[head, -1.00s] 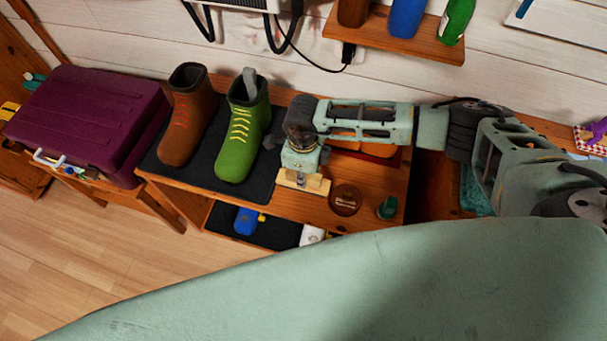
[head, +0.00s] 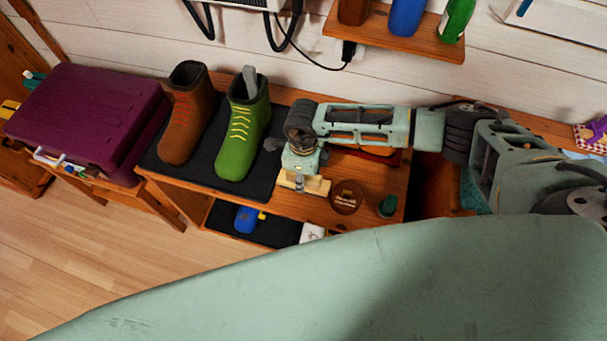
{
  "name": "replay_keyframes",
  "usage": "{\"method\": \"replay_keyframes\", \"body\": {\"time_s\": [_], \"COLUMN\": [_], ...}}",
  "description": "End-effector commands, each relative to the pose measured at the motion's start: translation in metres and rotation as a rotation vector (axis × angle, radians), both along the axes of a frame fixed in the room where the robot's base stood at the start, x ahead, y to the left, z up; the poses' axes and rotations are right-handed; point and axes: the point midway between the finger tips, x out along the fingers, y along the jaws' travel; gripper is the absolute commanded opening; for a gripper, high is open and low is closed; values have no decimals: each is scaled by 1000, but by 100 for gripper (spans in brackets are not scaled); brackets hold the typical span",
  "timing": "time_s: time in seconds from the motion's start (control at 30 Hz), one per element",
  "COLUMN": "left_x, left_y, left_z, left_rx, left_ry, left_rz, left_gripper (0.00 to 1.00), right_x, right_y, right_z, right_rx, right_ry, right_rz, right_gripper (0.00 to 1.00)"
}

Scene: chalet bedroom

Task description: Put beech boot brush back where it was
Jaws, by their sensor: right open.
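The beech boot brush (head: 316,186), a pale wooden block, is at the front part of the wooden bench top, just right of the dark mat. My right gripper (head: 299,182) points down over it, with a finger in front of the block. The gripper is open, and its body hides part of the brush. Whether the fingers touch the brush cannot be told. My left gripper is not in view.
A brown boot (head: 184,120) and a green boot (head: 243,130) stand on the dark mat (head: 215,186). A round brown tin (head: 347,197) and a small green object (head: 387,207) are right of the brush. A purple case (head: 88,115) stands at left.

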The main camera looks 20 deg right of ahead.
Motion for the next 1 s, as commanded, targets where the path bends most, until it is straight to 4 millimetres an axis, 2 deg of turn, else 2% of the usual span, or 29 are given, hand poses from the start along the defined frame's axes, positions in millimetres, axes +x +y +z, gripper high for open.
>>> {"method": "replay_keyframes", "body": {"time_s": [0.13,0.23,0.5,0.7,0.83,1.0], "left_x": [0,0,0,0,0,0], "left_y": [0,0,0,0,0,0], "left_z": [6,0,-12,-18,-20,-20], "left_rx": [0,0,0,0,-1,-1], "left_ry": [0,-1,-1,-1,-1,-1], "left_rz": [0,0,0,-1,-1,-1], "left_gripper": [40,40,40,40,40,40], "right_x": [0,1,2,2,1,1], "right_y": [0,0,-1,0,-1,-1], "right_z": [6,18,76,109,120,124], "right_rx": [0,2,1,1,0,0], "right_ry": [0,-3,-6,-3,0,0], "right_rz": [0,0,2,1,0,-1], "right_gripper": [40,40,40,40,40,40]}}
